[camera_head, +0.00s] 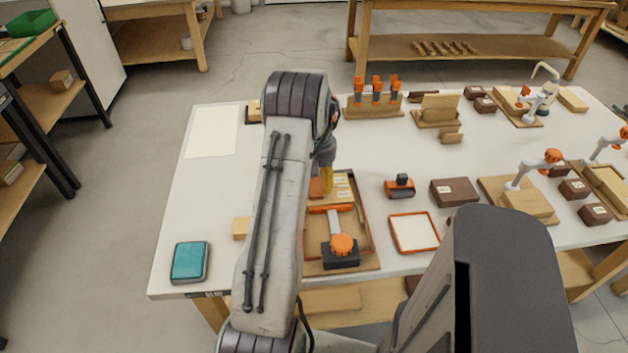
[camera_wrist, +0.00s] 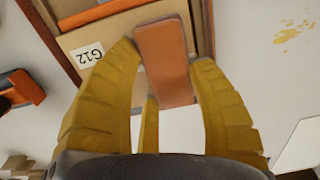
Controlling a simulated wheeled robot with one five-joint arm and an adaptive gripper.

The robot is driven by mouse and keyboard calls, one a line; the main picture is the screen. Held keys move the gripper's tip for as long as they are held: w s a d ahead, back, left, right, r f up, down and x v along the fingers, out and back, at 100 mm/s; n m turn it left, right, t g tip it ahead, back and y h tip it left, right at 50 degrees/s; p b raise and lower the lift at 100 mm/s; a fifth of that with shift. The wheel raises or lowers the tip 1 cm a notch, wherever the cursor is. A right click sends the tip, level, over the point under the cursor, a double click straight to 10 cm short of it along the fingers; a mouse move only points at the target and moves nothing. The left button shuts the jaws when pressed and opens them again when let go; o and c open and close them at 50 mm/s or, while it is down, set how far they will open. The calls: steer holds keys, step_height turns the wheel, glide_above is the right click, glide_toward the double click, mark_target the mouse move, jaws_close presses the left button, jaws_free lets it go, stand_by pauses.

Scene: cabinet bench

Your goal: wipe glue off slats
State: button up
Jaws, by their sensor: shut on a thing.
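My gripper (camera_wrist: 165,58) is shut on a terracotta, sponge-like block (camera_wrist: 168,75), which lies between its yellow fingers in the wrist view. In the head view my gripper (camera_head: 326,178) points down over the back left of a brown-framed wooden tray (camera_head: 370,222); my arm hides part of it. Pale wooden slats (camera_head: 344,187) show at the tray's back. In the wrist view the block is over a tan board with a G12 label (camera_wrist: 88,54); I cannot tell if they touch. Yellow glue-like specks (camera_wrist: 290,32) lie on the white surface beside the tray.
An orange-handled clamp (camera_head: 342,245) stands at the tray's front. An orange-rimmed tray (camera_head: 414,233), an orange-and-black tool (camera_head: 400,187) and a brown box (camera_head: 454,192) are to the right. A teal box (camera_head: 189,262) sits front left. The table's left side is mostly clear.

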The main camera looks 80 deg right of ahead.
mark_target(342, 186)
steer(key=shift+s+d, duration=0.1)
steer(key=shift+s, duration=0.2)
steer(key=shift+s+d, duration=0.35)
steer(key=shift+s, duration=0.55)
steer(key=shift+s, duration=0.1)
steer(key=shift+s+d+p, duration=0.35)
steer(key=shift+s, duration=0.45)
steer(key=shift+s+d, duration=0.1)
steer(key=shift+s, duration=0.1)
steer(key=shift+s+d, duration=0.35)
steer(key=shift+s, duration=0.45)
steer(key=shift+s+d+p, duration=0.2)
steer(key=shift+s, duration=0.3)
steer(key=shift+s+d+p, duration=0.15)
steer(key=shift+s, duration=0.35)
